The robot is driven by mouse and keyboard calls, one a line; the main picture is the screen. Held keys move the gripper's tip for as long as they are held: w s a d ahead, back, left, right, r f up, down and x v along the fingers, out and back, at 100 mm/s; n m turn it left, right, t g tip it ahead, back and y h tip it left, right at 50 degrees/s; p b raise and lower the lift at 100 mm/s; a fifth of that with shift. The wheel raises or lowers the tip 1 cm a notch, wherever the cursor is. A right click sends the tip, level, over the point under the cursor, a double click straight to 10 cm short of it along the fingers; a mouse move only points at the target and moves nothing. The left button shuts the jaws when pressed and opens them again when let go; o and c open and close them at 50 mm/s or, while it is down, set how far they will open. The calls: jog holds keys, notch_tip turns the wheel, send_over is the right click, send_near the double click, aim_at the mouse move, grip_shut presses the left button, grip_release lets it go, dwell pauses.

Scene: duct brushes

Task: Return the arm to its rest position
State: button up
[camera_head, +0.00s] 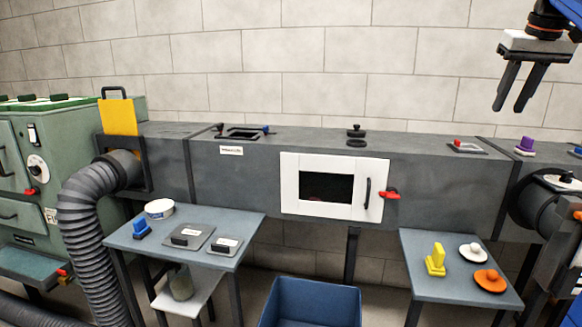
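My gripper (510,105) hangs at the upper right, in front of the brick wall and above the right part of the grey duct. Its two dark fingers point down with a gap between them, and nothing is held there. A white mount and an orange ring sit above the fingers. Part of my blue arm shows at the top right corner; the rest of it is out of view.
The long grey duct (250,175) has a white-framed door (290,195) with a red latch (391,195). A left table (195,225), a right table (455,288) with several small items, and a blue bin (290,290) stand before it. Open air surrounds the gripper.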

jog(key=s+a+f+n, duration=0.1)
jog(key=s+a+f, duration=0.4)
jog(key=a+f, duration=0.35)
jog(key=s+a+f, duration=0.6)
jog(key=a+f, duration=0.2)
jog(key=f, duration=0.2)
jog(key=s+a+f, duration=0.2)
jog(key=s+f, duration=0.2)
jog(key=f, duration=0.3)
jog(key=s+a+f+n, duration=0.1)
jog(key=s+f, duration=0.3)
jog(key=f, duration=0.4)
jog(key=s+a+f+y, duration=0.1)
jog(key=s+a+f, duration=0.3)
jog(key=f, duration=0.3)
jog(key=shift+s+f+n, duration=0.15)
jog(key=shift+s+n, duration=0.25)
jog(key=shift+s, duration=0.1)
